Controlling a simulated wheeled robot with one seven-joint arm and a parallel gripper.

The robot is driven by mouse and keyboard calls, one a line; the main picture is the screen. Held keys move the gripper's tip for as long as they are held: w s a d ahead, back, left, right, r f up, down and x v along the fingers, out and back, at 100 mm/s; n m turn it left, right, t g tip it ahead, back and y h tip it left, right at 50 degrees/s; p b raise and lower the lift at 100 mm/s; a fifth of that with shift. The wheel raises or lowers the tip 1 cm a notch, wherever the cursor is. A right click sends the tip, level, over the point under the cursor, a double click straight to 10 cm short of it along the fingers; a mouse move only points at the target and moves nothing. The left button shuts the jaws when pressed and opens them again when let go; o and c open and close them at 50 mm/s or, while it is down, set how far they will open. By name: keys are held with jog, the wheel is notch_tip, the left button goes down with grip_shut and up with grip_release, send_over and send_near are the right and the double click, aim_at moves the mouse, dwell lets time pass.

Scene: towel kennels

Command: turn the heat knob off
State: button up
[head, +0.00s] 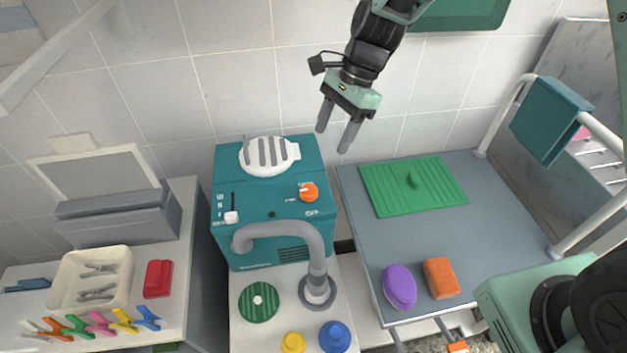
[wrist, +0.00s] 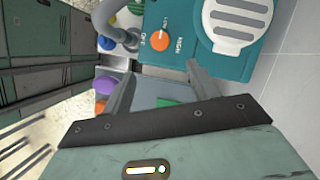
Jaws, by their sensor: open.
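The heat knob (head: 309,192) is orange, on the top right of a teal dryer unit (head: 260,212). Its white mark points left in the head view. In the wrist view the knob (wrist: 159,47) shows at upper middle, with its white mark toward the label that reads LOW; OFF is to its left and HIGH to its right. My gripper (head: 335,138) is open and empty, above and behind the knob, near the tiled wall. Its fingers (wrist: 161,88) show in the wrist view, apart from the knob.
A white grille (head: 268,156) and a white slider (head: 231,217) are on the unit's top. A grey hose (head: 285,228) arches over its front. A grey table with a green mat (head: 413,186) stands to the right. A tray of clips (head: 92,280) is at left.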

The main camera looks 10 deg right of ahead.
aim_at(309, 189)
jog(key=p+x, duration=0.1)
jog(key=x, duration=1.3)
jog(key=shift+p, duration=0.35)
jog(key=c, duration=1)
